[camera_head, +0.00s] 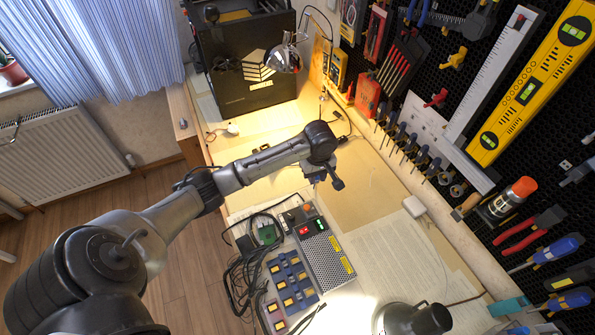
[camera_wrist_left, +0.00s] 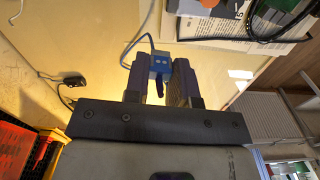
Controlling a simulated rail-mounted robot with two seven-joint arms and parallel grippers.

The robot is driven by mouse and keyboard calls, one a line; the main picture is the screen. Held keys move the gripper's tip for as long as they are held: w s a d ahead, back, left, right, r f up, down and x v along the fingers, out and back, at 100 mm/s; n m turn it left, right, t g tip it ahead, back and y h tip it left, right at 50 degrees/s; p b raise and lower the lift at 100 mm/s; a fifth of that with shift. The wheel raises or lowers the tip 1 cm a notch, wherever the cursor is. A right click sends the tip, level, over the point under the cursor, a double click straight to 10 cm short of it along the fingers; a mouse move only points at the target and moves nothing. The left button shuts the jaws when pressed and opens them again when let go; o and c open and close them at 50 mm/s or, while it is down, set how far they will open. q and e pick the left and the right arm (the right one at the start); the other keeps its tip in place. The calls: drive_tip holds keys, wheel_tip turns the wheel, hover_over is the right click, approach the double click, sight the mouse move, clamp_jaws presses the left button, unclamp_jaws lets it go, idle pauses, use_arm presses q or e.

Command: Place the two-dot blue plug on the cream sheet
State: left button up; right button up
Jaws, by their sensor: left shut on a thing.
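My left gripper (camera_head: 324,180) is over the cream sheet (camera_head: 378,192) on the workbench. In the left wrist view, its two fingers are shut on a blue plug (camera_wrist_left: 160,62) with a grey-blue cable running up from it. Small pale marks show on the plug's face, but I cannot count them surely. The sheet also fills the background behind the plug in the wrist view (camera_wrist_left: 218,60). In the head view the plug is largely hidden by the gripper, and its height above the sheet is hard to tell. My right gripper is not in view.
A grey power unit (camera_head: 327,257) and a block of blue switches (camera_head: 290,280) stand near the gripper, with tangled black cables (camera_head: 243,268) beside them. Printed papers (camera_head: 395,250) lie to the right. A white adapter (camera_head: 414,207) sits by the tool-covered pegboard. A black box-shaped machine (camera_head: 245,60) stands behind.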

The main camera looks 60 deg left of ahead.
use_arm(q)
drive_tip(key=shift+n, duration=0.7)
drive_tip(key=a+f+b, duration=0.1)
drive_tip(key=a+f, duration=0.2)
drive_tip(key=a, duration=0.1)
drive_tip(key=s+a+f+b, duration=0.1)
drive_tip(key=a+f, duration=0.1)
drive_tip(key=a, duration=0.3)
drive_tip(key=a+f+b, duration=0.1)
drive_tip(key=a+f, duration=0.2)
drive_tip(key=a, duration=0.2)
drive_tip(key=shift+s+f, duration=0.25)
drive_tip(key=shift+f, duration=0.05)
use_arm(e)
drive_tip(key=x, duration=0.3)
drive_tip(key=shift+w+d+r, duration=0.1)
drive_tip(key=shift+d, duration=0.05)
use_arm(q)
drive_tip(key=shift+f+b, duration=0.7)
drive_tip(key=shift+f, duration=1.2)
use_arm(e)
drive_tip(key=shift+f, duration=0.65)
use_arm(q)
drive_tip(key=shift+f, duration=0.1)
drive_tip(key=shift+f, duration=0.1)
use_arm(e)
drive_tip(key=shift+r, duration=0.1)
